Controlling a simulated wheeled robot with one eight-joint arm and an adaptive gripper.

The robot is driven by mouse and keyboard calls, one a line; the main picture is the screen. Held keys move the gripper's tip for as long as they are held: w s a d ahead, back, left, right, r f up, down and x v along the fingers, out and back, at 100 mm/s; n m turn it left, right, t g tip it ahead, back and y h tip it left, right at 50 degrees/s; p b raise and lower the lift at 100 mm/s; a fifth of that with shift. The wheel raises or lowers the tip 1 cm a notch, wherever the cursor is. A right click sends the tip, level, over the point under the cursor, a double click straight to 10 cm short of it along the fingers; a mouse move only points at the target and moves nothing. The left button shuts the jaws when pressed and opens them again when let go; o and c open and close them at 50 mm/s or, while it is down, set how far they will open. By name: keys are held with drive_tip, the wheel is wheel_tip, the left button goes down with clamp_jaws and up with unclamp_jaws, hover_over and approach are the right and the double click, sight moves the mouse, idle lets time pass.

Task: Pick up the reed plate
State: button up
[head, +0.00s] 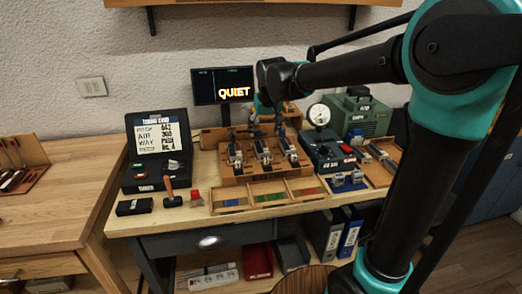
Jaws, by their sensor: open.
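My gripper (264,112) points down at the far side of the bench, above the back of a wooden stand (237,181). It is small and dark here, partly lost against the stand's parts; it is open, and I see nothing held in it. The stand carries a row of metal-and-dark fixtures (262,152). I cannot single out the reed plate for certain. Small metallic pieces sit in the fixtures and in a wooden tray (380,174) at the right, too small to identify.
A three-bin box (231,203) with coloured labels stands in front. A black case with a lettered screen (158,136) stands left, a gauge unit (322,150) and green machine (360,114) right. A mallet (172,201) and red piece (196,198) lie near the front edge.

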sight(261, 146)
drive_tip(key=x, duration=0.9)
drive_tip(key=shift+w+a+f, duration=0.15)
drive_tip(key=shift+w+a, duration=0.05)
drive_tip(key=c, duration=1.4)
drive_tip(key=shift+c, duration=0.2)
